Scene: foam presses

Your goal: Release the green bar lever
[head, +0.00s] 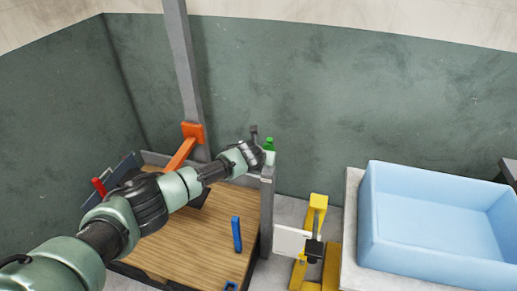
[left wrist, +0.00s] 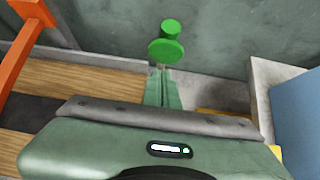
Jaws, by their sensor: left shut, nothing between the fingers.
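The green lever part (head: 269,143) shows at the back right corner of the wooden-floored press, as a small green knob. In the left wrist view it is a green cylinder with a wider round end (left wrist: 167,48), just beyond my fingertips. My left gripper (head: 269,158) reaches in from the left, with its tips right by the green part. In the left wrist view its pale green fingers (left wrist: 162,80) are together, with nothing between them. I cannot tell whether they touch the green part. The rest of the lever is hidden. My right gripper is not in view.
An orange lever (head: 181,152) is on the grey post (head: 183,70) behind my arm. A blue bar (head: 236,234) stands over the wooden surface (head: 185,240). A yellow press part (head: 316,213) and a blue bin (head: 435,225) stand to the right. A green wall is close behind.

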